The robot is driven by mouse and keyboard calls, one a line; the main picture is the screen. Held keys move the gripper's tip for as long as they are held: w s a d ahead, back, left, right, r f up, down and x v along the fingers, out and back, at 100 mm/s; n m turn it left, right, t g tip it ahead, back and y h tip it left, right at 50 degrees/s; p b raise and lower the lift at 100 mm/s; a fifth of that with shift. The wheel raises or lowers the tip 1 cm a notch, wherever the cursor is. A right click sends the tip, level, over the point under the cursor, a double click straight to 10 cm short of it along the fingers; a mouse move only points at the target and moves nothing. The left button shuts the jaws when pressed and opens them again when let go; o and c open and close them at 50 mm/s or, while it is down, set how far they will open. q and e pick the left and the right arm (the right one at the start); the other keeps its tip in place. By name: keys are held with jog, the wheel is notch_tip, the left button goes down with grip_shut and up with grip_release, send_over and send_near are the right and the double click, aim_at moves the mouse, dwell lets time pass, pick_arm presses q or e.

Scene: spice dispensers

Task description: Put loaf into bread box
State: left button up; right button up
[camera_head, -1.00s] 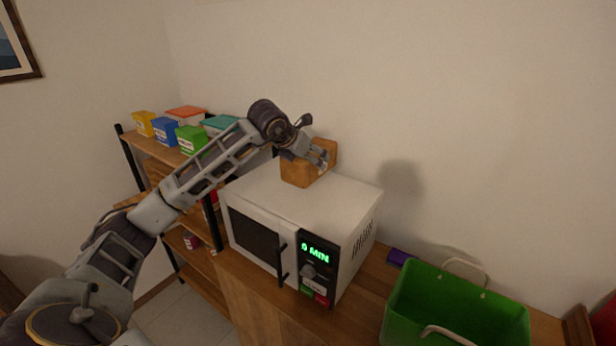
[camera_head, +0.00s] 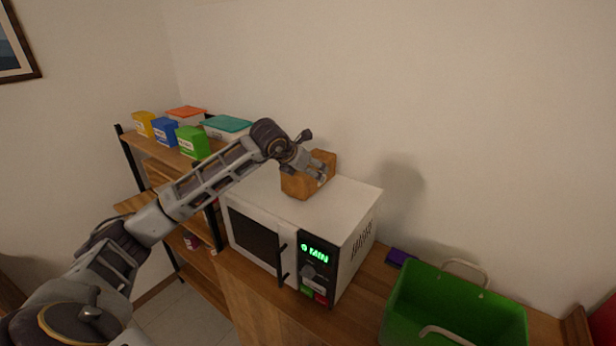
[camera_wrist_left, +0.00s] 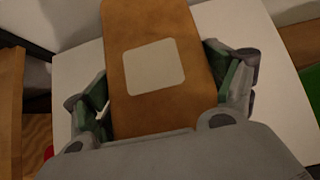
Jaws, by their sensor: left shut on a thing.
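The loaf (camera_head: 300,183) is a brown block at the top of the white microwave (camera_head: 345,200). In the left wrist view the loaf (camera_wrist_left: 158,110) fills the middle and has a pale square patch on its face. My left gripper (camera_head: 317,169) is shut on the loaf, with one finger on each side of it. Whether the loaf touches the microwave top is hard to tell. No bread box can be made out for sure; a wooden box-like shape (camera_head: 157,172) sits below the top shelf. My right gripper is not in view.
A wooden shelf unit at the left carries yellow, blue and green boxes (camera_head: 193,142) and a teal-lidded container (camera_head: 228,124). A green basket (camera_head: 455,305) with handles stands right of the microwave, near a small purple object (camera_head: 400,257). The wall is close behind.

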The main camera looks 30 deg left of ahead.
pick_arm(q)
jog(key=shift+f, duration=1.2)
jog(key=shift+f, duration=0.2)
jog(key=o, duration=1.1)
jog(key=shift+o, duration=0.2)
jog(key=shift+r, duration=0.15)
notch_tip(320, 180, up, 8)
jog(key=b, duration=0.3)
send_over(291, 179)
jog(key=shift+r, duration=0.2)
